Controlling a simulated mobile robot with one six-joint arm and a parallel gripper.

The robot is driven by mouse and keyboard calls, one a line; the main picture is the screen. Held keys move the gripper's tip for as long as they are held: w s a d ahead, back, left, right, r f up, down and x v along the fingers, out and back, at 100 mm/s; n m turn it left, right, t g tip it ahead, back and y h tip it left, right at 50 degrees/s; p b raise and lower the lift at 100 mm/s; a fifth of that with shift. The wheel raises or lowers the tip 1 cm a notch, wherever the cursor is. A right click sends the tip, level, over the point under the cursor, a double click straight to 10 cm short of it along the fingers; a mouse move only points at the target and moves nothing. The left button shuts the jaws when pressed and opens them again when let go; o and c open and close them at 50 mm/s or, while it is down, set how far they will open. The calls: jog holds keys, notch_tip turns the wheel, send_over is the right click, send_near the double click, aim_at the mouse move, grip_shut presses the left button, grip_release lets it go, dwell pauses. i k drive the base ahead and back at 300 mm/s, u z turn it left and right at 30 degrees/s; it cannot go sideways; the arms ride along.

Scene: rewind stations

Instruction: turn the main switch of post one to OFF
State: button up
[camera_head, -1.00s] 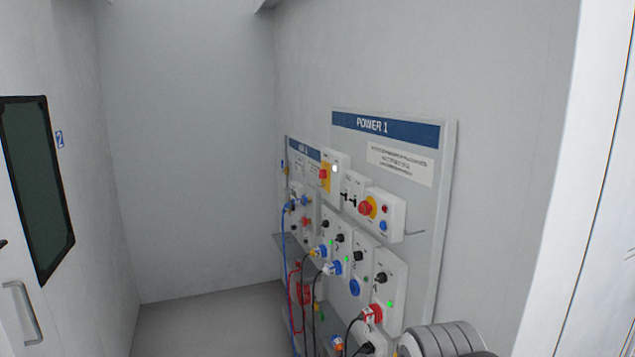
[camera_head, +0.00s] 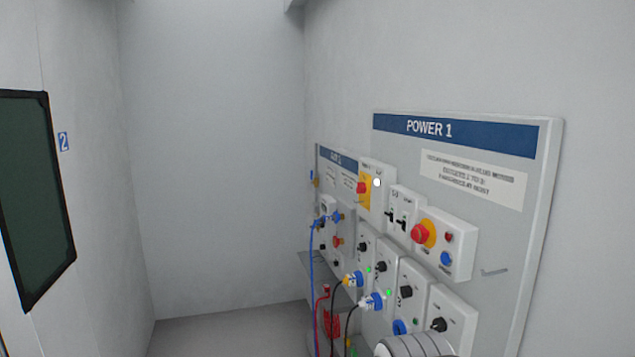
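The POWER 1 board (camera_head: 500,240) stands on the right wall, seen at an angle, with a blue header. At its upper left is a switch box with a red handle on a yellow plate (camera_head: 363,189), which looks like the main switch; its exact position and lettering are too small to read. A white lamp (camera_head: 377,182) sits beside the handle. My gripper is not in view. A rounded grey-white part at the bottom, below the board's sockets, looks like part of my arm.
A box with a red mushroom button (camera_head: 419,233) and a blue button (camera_head: 446,258) is to the right. Small black breakers (camera_head: 396,219) sit between. Below are black knobs, green lamps and plugged cables (camera_head: 374,301). A second board (camera_head: 340,177) is behind. Floor (camera_head: 230,328) is clear at left.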

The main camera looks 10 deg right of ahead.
aim_at(360, 189)
jog(key=u, duration=0.3)
jog(key=i, duration=2.05)
jog(key=z, duration=0.25)
